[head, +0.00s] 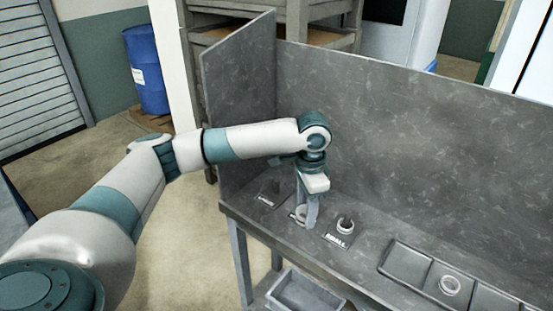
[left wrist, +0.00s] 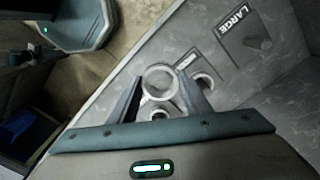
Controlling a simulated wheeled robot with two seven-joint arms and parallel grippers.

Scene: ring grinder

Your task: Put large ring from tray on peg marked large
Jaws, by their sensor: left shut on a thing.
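My left gripper (head: 307,222) is shut on a large pale ring, held between its fingers above the bench. In the left wrist view the held ring (left wrist: 146,80) sits between the fingertips (left wrist: 160,88). The plate marked LARGE (head: 266,201) is left of the gripper in the head view; its dark peg (head: 273,188) is bare. The plate and peg also show in the left wrist view (left wrist: 258,42). The tray (head: 405,262) is at the right, with one ring (head: 450,286) in a compartment. My right gripper is not in view.
A ring sits around the peg marked SMALL (head: 345,225), right of the gripper. Another ringed peg (left wrist: 205,80) shows beside the right finger in the wrist view. Grey panels (head: 400,110) wall the bench's back and left. A grey bin (head: 305,292) is below the front edge.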

